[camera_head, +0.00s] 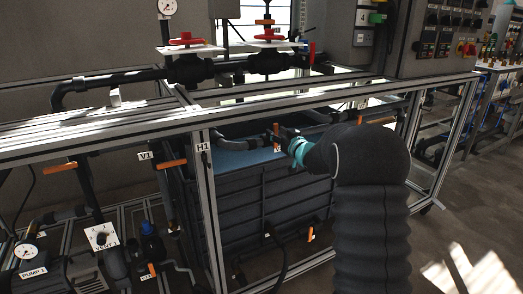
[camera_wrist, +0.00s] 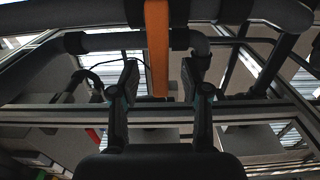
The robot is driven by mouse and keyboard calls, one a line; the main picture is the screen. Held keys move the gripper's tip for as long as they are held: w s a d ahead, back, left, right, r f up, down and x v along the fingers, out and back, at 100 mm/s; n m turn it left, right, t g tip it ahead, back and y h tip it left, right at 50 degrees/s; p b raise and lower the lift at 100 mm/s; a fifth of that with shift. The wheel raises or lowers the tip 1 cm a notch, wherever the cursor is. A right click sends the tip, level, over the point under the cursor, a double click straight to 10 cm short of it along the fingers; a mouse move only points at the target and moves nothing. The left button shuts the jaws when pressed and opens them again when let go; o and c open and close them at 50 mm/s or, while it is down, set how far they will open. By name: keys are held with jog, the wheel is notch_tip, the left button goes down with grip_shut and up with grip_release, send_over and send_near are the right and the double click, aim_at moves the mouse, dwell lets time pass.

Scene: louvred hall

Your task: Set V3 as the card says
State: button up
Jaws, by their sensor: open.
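An orange lever handle (camera_head: 276,136) stands upright at the pipe over the blue-topped tank, beside a white tag (camera_head: 277,150) showing only a V; its number is hidden, so I cannot confirm that it is V3. My gripper (camera_head: 285,138) is close to this handle, reaching from the right. In the wrist view an orange handle (camera_wrist: 158,50) hangs vertically in line with the gap between the fingers of my gripper (camera_wrist: 160,80). The fingers are spread, one on each side of it; I see no contact. I cannot make out a legible card with a setting.
Metal frame rails (camera_head: 300,101) run around the tank (camera_head: 260,205). Other orange levers are at V1 (camera_head: 172,164) and at far left (camera_head: 61,167). Red handwheels (camera_head: 187,39) top the upper pipe. A control cabinet (camera_head: 440,35) stands behind right. Floor is clear at lower right.

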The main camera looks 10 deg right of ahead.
jog(key=shift+b+v, duration=0.55)
jog(key=shift+v, duration=2.45)
